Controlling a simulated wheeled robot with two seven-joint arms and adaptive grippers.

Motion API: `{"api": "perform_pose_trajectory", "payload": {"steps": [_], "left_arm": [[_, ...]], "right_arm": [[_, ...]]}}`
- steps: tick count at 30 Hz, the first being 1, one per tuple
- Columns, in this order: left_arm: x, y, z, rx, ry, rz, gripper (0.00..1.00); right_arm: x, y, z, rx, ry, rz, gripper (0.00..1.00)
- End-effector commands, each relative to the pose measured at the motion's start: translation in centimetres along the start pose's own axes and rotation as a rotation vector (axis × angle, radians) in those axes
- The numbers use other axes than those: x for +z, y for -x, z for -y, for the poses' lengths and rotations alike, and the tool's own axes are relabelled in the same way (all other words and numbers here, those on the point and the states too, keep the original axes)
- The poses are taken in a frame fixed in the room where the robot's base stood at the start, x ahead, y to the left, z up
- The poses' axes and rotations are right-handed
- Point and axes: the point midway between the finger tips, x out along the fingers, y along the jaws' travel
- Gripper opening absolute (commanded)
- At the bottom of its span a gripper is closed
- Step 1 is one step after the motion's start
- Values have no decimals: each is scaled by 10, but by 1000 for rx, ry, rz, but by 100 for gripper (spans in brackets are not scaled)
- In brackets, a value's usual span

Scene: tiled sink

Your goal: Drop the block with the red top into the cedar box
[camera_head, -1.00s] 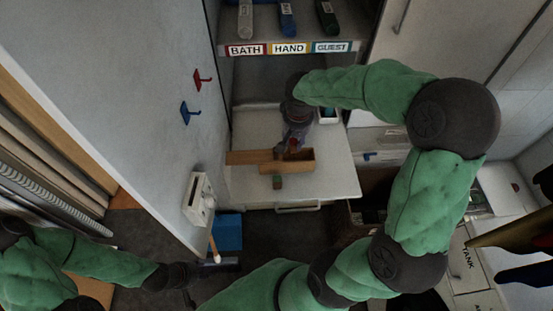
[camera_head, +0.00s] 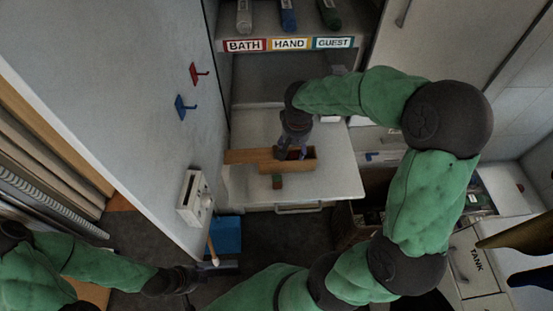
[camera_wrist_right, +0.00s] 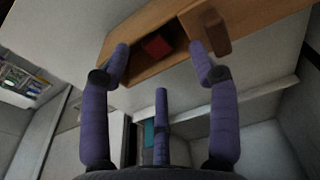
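The wooden box (camera_head: 301,166) stands open on the white counter, its sliding lid (camera_head: 246,156) drawn out to the left. In the right wrist view, the block with the red top (camera_wrist_right: 157,45) lies inside the box's dark opening (camera_wrist_right: 180,40). My right gripper (camera_head: 289,153) is over the box. In the wrist view its purple fingers (camera_wrist_right: 158,60) are spread apart, with nothing held between them. My left gripper (camera_head: 188,281) is low at the left, too dark to read.
A shelf with labels (camera_head: 289,44) and bottles is above the counter. Red and blue hooks (camera_head: 181,107) and a white wall unit (camera_head: 195,197) are on the left panel. A blue bin (camera_head: 226,235) stands below. The counter's right side is clear.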

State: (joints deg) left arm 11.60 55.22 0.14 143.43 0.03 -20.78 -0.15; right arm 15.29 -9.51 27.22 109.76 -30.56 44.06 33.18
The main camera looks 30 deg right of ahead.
Motion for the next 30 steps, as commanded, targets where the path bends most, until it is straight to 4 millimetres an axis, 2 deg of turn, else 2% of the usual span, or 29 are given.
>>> {"api": "perform_pose_trajectory", "payload": {"steps": [6,10,24,30], "left_arm": [[0,0,0,0,0,0,40],[0,0,0,0,0,0,40],[0,0,0,0,0,0,40],[0,0,0,0,0,0,40]], "right_arm": [[0,1,0,0,0,-1,61],[-1,11,0,-1,-1,-3,61],[0,96,1,-2,1,-3,61],[0,116,0,-1,1,-2,61]]}}
